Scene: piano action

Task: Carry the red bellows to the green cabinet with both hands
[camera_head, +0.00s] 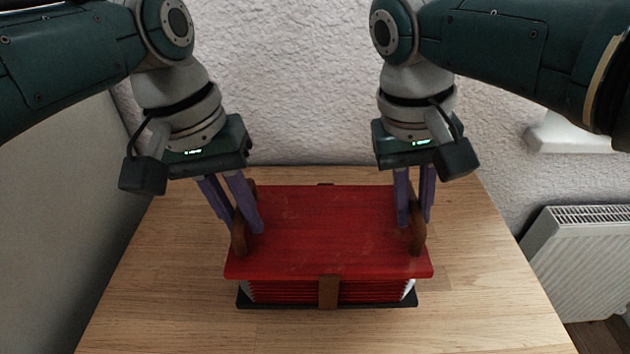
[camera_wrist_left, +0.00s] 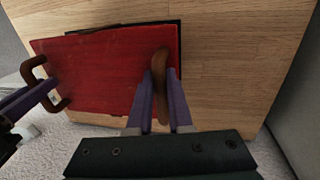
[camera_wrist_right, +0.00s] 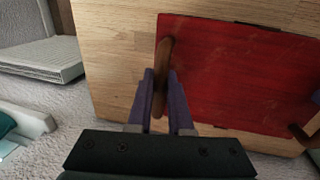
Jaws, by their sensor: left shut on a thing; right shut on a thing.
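The red bellows (camera_head: 325,230) stands on a wooden table, its red top board over red folds and a dark base board. A brown strap (camera_head: 328,292) shows on its front. My left gripper (camera_head: 245,222) is shut on the brown left handle (camera_head: 239,238); the left wrist view shows the handle (camera_wrist_left: 159,75) between the fingers. My right gripper (camera_head: 414,218) is shut on the brown right handle (camera_head: 417,239); that handle (camera_wrist_right: 166,65) is between the fingers in the right wrist view. The bellows also shows in both wrist views (camera_wrist_left: 105,70) (camera_wrist_right: 235,75). I see no green cabinet.
The wooden table (camera_head: 480,300) is bare around the bellows. A white textured wall (camera_head: 290,80) stands behind it and a grey surface is at the left. A white radiator (camera_head: 580,265) is at the right, beyond the table edge.

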